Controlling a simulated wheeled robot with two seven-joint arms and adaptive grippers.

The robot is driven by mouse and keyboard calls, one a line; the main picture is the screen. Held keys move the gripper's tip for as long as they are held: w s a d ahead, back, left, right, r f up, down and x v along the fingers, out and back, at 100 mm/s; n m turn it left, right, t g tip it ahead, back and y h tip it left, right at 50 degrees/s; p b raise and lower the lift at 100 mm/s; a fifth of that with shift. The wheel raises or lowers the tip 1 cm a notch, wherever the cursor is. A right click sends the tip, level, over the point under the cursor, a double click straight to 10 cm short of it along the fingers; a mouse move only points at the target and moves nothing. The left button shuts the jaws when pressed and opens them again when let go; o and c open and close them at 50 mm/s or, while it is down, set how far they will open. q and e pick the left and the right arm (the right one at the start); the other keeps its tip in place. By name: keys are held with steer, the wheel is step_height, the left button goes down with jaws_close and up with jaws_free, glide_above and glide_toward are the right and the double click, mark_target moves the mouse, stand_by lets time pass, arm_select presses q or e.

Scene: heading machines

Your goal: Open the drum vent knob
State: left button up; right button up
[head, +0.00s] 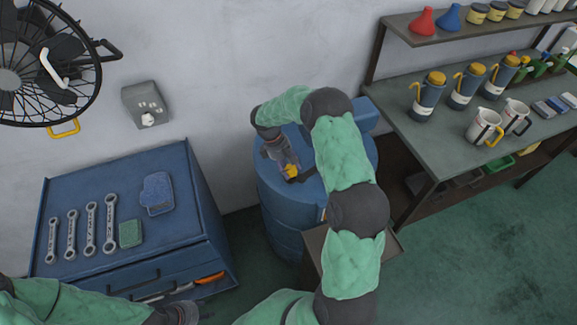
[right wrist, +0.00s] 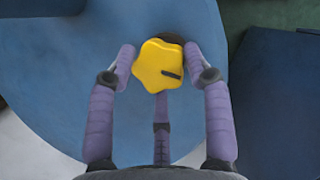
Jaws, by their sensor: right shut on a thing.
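The drum (head: 280,225) is a blue barrel standing against the wall in the middle of the head view. Its vent knob (head: 291,170) is yellow and sits on the drum's top. In the right wrist view the knob (right wrist: 160,66) is a lobed yellow cap with a dark mark on its right side. My right gripper (head: 288,168) reaches down over the drum top and is shut on the knob, with fingers on both sides of it. My left gripper (head: 185,315) shows only in part at the bottom edge of the head view; its fingers cannot be made out.
A workbench (head: 440,140) with jugs stands to the right. A fan (head: 40,70) and a grey wall box (head: 146,103) are at the upper left.

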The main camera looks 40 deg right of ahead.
steer(key=shift+s+f, duration=0.1)
steer(key=shift+s, duration=0.25)
steer(key=o, duration=1.1)
steer(key=shift+s+d, duration=0.1)
steer(key=shift+s, duration=0.1)
steer(key=shift+w, duration=0.1)
steer(key=shift+w, duration=0.1)
steer(key=shift+w+r, duration=0.1)
steer(key=shift+r, duration=0.2)
steer(key=v, duration=1.1)
steer(key=shift+r, duration=0.25)
